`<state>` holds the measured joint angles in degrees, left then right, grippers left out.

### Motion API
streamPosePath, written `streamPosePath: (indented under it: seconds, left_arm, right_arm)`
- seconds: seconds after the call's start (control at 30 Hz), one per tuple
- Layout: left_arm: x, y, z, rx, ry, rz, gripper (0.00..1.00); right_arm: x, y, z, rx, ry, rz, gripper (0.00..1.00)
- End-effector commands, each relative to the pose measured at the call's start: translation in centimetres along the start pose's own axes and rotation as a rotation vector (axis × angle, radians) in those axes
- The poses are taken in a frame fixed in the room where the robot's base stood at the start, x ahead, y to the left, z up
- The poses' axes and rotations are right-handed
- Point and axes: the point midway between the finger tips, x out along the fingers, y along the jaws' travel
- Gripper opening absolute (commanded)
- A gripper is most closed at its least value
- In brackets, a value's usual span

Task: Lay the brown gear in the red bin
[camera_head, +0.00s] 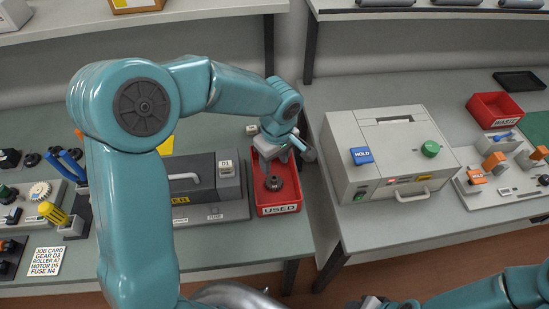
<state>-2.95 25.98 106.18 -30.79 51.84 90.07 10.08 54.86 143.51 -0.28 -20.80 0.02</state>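A red bin labelled USED (278,209) stands at the right end of the left bench. A dark, brownish gear-like part (273,184) shows inside its walls, towards the front. My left gripper (282,154) is over the back part of the bin, just behind the gear. The gripper is small and partly covered by its own wrist, so its fingers cannot be made out, nor whether it touches the gear. My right gripper (370,302) is at the bottom edge, partly cut off, away from the benches.
A dark grey box (205,184) stands left of the bin. A light printer-like unit (385,150) with a blue HOLD block (361,156) stands on the right bench. Another red bin, labelled WASTE (496,109), is further right. A gap separates the benches. A job card (46,261) lies left.

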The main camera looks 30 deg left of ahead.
Motion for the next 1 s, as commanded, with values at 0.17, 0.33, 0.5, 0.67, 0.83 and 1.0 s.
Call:
streamPosePath:
  seconds: [0.17, 0.33, 0.5, 0.67, 0.83, 1.0]
  left_arm:
    - [0.0, 0.0, 0.0, 0.000, 0.000, 0.000, 0.48]
    - [-0.7, 0.0, 0.0, 0.001, 0.001, 0.001, 0.48]
    - [-4.0, 0.1, 0.0, -0.001, 0.003, 0.007, 0.48]
    - [-8.4, 0.1, 0.0, 0.000, 0.001, 0.007, 0.48]
    - [-12.6, 0.1, 0.0, 0.000, 0.001, 0.004, 0.48]
    - [-15.3, 0.1, 0.0, 0.001, 0.000, 0.002, 0.48]
  right_arm:
    - [0.0, 0.0, 0.0, 0.000, 0.000, 0.000, 0.43]
    - [0.1, 0.0, 0.0, 0.000, 0.000, 0.000, 0.43]
    - [0.3, 0.1, 0.0, 0.000, 0.000, 0.000, 0.43]
    - [0.5, 0.2, 0.0, 0.000, 0.000, 0.000, 0.43]
    - [0.4, 0.1, 0.0, 0.000, 0.000, 0.000, 0.43]
    - [0.3, 0.1, 0.0, 0.000, 0.000, 0.000, 0.43]
